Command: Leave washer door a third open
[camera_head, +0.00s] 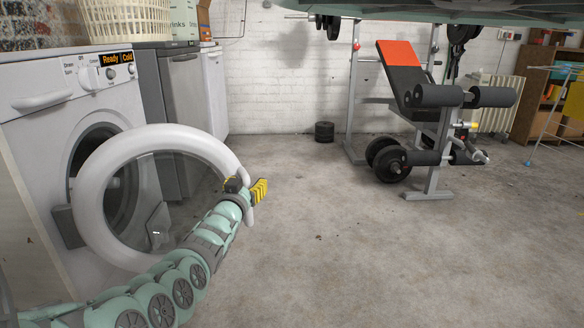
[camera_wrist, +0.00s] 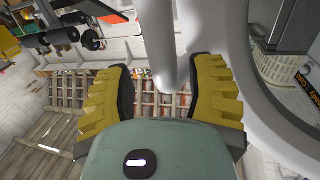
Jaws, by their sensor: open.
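The washer (camera_head: 50,100) stands at the left in the head view, with its dark drum opening showing. Its round white door (camera_head: 92,180) is swung well out from the front, with clear glass in the middle. My gripper (camera_head: 258,190) is at the door's outer right edge, by the handle. In the wrist view my gripper (camera_wrist: 165,95) has its yellow fingers apart. A white bar of the door's handle (camera_wrist: 165,45) runs down between them, and the white door rim (camera_wrist: 235,60) is to the right. I cannot tell whether the fingers touch the handle.
A weight bench (camera_head: 420,100) and a dumbbell (camera_head: 390,160) are at the right. The concrete floor (camera_head: 350,250) between is clear.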

